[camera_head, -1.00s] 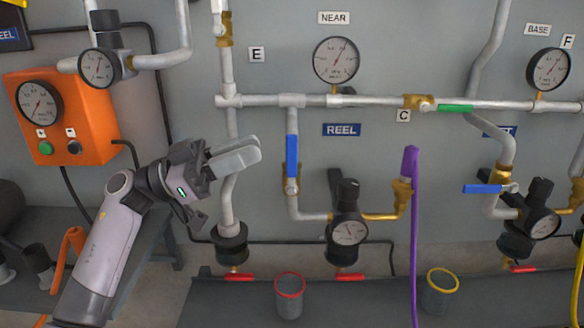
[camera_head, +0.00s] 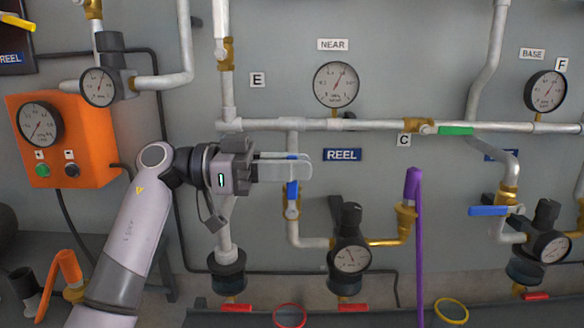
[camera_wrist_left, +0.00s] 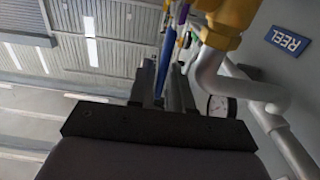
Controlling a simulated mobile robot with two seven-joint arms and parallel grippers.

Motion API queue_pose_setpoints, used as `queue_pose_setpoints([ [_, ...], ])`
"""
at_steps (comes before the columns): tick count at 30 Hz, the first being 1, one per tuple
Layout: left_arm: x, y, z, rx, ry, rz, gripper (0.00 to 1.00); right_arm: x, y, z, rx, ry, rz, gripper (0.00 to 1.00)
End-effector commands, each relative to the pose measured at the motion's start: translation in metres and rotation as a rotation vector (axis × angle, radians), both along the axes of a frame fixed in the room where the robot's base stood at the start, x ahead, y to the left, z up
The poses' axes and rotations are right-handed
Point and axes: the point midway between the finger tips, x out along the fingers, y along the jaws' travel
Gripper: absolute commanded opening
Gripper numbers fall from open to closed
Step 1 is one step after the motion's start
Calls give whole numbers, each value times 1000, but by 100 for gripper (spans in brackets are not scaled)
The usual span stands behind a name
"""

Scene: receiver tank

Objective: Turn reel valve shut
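In the left wrist view the blue lever (camera_wrist_left: 165,62) shows between the two fingers (camera_wrist_left: 163,85). The fingers are apart, and I see no clear grip on the lever. The REEL sign also shows in the left wrist view (camera_wrist_left: 287,40). My right gripper is not in view.
Pipes and a gauge (camera_head: 351,257) sit close below and right of the lever. A purple hose (camera_head: 417,240) hangs further right. Another blue lever (camera_head: 490,211) lies horizontal at the right. An orange box (camera_head: 70,140) is at the left.

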Motion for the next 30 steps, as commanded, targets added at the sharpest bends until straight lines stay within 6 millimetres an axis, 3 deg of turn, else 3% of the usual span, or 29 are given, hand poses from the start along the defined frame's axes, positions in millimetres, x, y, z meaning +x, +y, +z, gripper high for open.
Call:
queue_pose_setpoints([
  [8, 0, -2, 0, 0, -1, 0, 19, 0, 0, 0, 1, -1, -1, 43],
  [10, 0, -2, 0, 0, -1, 0, 0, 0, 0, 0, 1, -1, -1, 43],
  [20, 0, 0, 1, -16, -1, 0, 0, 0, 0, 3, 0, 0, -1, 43],
  [30, 0, 13, 0, -191, 7, 2, 0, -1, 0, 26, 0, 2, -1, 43],
])
